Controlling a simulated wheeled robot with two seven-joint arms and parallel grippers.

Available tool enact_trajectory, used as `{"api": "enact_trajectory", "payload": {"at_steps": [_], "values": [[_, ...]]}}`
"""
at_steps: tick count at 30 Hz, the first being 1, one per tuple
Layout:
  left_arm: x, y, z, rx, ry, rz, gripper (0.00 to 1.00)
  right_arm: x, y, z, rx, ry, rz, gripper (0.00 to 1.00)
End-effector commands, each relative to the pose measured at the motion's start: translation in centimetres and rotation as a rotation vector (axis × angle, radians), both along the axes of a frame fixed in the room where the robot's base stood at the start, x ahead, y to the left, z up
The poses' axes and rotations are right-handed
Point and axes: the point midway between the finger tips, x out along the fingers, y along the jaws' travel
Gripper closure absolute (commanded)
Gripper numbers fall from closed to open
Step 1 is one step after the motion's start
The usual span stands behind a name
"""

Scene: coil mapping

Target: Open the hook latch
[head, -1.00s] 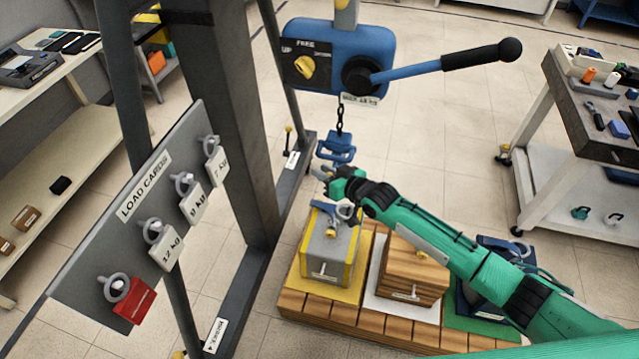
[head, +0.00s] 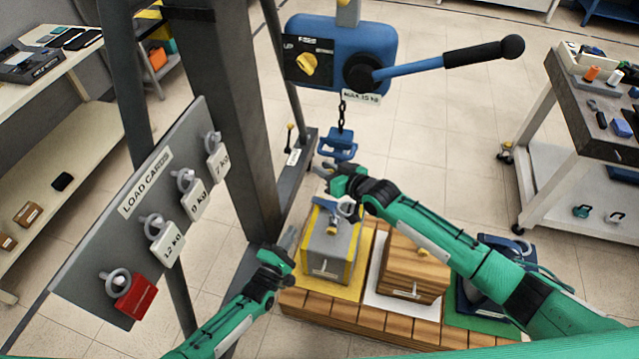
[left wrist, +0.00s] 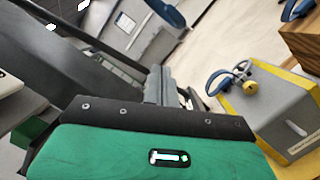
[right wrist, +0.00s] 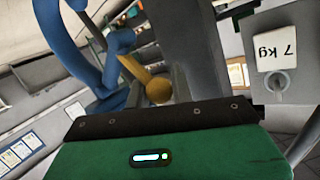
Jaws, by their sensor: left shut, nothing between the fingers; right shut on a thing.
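The blue hook block (head: 338,146) hangs on a short chain below the blue hoist. My right gripper (head: 328,172) is just under the block and hides much of the hook. In the right wrist view the blue hook (right wrist: 85,50) rises at the left, and a yellow latch lever with a round ball end (right wrist: 158,91) reaches the fingers (right wrist: 180,88). The right gripper is shut, apparently on the latch ball; the exact contact is partly hidden. My left gripper (head: 291,238) is shut and empty, left of the grey crate and apart from the hook.
The grey crate with yellow edges (head: 325,250), a wooden crate (head: 412,275) and a dark blue load (head: 475,292) stand on a wooden pallet. A load card board (head: 75,265) is at left beside the dark post (head: 240,120). A tool cart (head: 590,130) is at right.

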Motion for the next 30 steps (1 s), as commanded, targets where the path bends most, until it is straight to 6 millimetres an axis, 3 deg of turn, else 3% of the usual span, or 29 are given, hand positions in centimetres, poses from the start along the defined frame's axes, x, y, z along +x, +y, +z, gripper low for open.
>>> {"api": "enact_trajectory", "payload": {"at_steps": [3,7,14,28,30], "values": [[0.9,-1.1,3.5,-0.171,-0.026,-0.041,1.00,0.0,0.2,0.1,0.004,0.000,0.002,1.00],[1.3,-1.7,5.7,-0.288,-0.037,-0.075,1.00,0.0,0.1,0.1,0.003,-0.001,0.002,1.00],[2.6,-2.6,7.1,-0.340,-0.043,-0.091,1.00,0.0,0.1,0.1,0.004,-0.002,0.002,1.00],[10.1,-6.6,9.8,-0.335,-0.041,-0.090,1.00,0.0,0.1,0.1,0.003,-0.002,0.001,1.00],[9.4,-7.2,10.3,-0.339,-0.038,-0.091,1.00,0.0,0.1,0.1,0.003,-0.002,0.001,1.00]]}}
